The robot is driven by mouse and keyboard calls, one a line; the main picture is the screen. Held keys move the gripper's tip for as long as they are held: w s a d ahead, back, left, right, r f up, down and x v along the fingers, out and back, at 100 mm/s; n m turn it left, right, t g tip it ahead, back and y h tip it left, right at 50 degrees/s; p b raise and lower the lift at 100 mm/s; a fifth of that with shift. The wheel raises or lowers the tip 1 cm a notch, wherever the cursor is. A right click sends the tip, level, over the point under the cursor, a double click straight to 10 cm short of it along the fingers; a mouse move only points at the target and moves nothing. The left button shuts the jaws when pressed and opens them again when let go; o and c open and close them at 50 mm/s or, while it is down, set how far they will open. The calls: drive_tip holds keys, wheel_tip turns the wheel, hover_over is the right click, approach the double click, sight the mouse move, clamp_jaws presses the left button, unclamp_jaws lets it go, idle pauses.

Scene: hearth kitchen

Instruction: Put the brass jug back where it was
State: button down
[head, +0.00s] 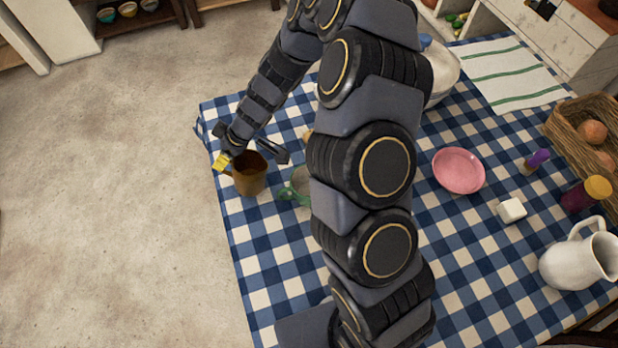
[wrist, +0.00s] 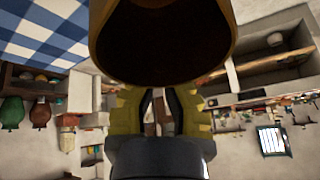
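The brass jug (head: 250,174) is in the head view by the left edge of the checked table, mouth up, with its handle on the left. I cannot tell whether its base touches the cloth. My gripper (head: 221,161) has its yellow fingers at the handle side and appears shut on it. In the wrist view the jug (wrist: 162,75) fills the top middle, its dark mouth facing the camera. The yellow fingers of my gripper (wrist: 159,98) come up behind its rim. Their tips and the handle are hidden there.
A green mug (head: 297,188) stands close right of the jug, partly behind my arm. A pink bowl (head: 458,170), a white cube (head: 511,210), a white pitcher (head: 578,260) and a wicker basket (head: 560,128) stand farther right. The checked cloth (head: 270,270) is clear in front of the jug.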

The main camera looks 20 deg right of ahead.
drive_tip(key=shift+w+a+f+g+h, duration=0.3)
drive_tip(key=shift+a+f+g+h, duration=0.15)
drive_tip(key=shift+a+h, duration=0.15)
